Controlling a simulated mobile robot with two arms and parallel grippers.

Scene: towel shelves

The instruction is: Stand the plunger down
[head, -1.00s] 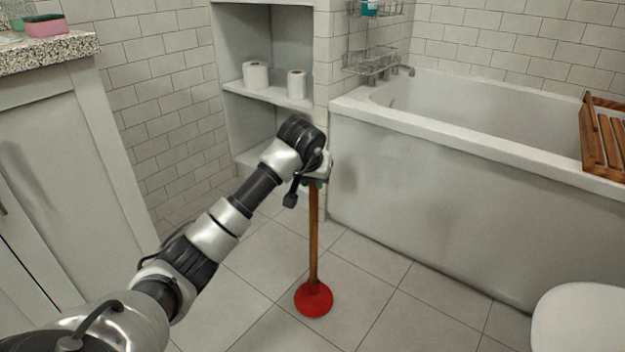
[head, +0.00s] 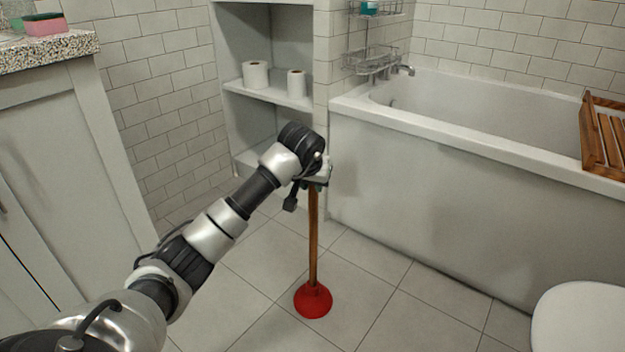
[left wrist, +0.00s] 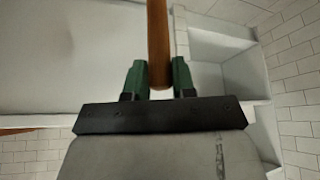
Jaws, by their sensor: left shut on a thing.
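The plunger (head: 313,240) has a long brown wooden handle and a red rubber cup (head: 313,300). It is upright in the head view, cup down, at the tiled floor in front of the bathtub. Whether the cup touches the floor is hard to tell. My left gripper (head: 317,183) is at the top of the handle. In the left wrist view, the handle (left wrist: 158,45) lies between the two green fingers of my left gripper (left wrist: 159,80), which is shut on it. My right gripper is not in view.
A white bathtub (head: 430,215) stands behind and right of the plunger. Shelves (head: 268,95) with toilet rolls stand at the back. A cabinet (head: 70,170) is at the left and a white rounded object (head: 580,318) at the lower right. The floor around the cup is clear.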

